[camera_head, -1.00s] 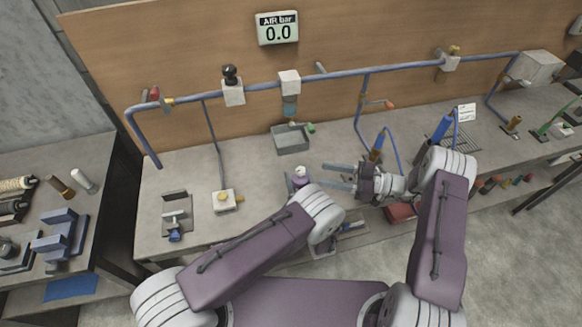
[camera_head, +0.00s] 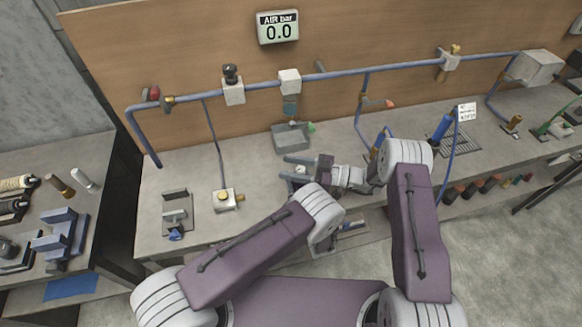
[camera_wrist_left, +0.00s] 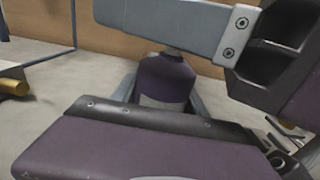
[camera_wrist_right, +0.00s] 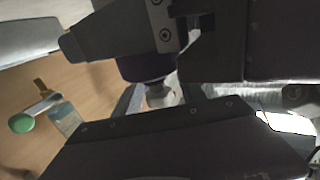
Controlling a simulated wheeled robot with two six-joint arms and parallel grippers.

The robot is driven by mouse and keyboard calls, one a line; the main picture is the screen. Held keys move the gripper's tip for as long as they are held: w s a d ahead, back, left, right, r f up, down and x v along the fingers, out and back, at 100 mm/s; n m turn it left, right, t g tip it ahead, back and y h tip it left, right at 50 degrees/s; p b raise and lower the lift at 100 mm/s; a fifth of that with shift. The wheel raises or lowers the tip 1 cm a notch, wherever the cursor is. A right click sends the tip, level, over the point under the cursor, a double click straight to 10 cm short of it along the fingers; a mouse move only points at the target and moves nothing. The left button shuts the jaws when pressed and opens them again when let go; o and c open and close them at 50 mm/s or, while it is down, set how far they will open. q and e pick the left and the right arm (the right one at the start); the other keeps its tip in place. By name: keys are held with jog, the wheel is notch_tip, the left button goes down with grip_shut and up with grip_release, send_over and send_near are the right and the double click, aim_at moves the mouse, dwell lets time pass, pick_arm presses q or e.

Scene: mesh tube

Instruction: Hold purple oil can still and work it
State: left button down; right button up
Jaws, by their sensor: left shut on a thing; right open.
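The purple oil can (camera_wrist_left: 166,80) stands upright in the left wrist view, between the fingers of my left gripper (camera_wrist_left: 150,62), which is shut on it. In the head view my left gripper is hidden behind its own arm. My right gripper (camera_head: 288,170) is open, its two fingers pointing left at the can's top, one on each side of the white tip (camera_head: 300,169). In the right wrist view the dark purple body (camera_wrist_right: 147,68) and pale tip (camera_wrist_right: 158,95) lie between the right fingers. Whether those fingers touch the can is unclear.
A grey tray (camera_head: 291,140) stands just behind the grippers. A valve block (camera_head: 224,199) and a small metal fixture (camera_head: 177,213) stand to the left on the bench (camera_head: 255,218). A blue pipe (camera_head: 200,95) runs along the back board. The bench between block and grippers is clear.

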grip_shut()
jog(key=shift+s+n+g, duration=0.2)
jog(key=shift+n+g, duration=0.6)
jog(key=shift+g, duration=0.45)
jog(key=shift+s+n+g, duration=0.15)
jog(key=shift+n+g, duration=0.65)
jog(key=shift+g, duration=0.5)
jog(key=shift+s+n+g, duration=0.2)
jog(key=shift+n+g, duration=0.6)
jog(key=shift+g, duration=0.45)
jog(key=shift+d, duration=0.1)
grip_release()
jog(key=shift+r, duration=0.1)
notch_tip(320, 180, up, 10)
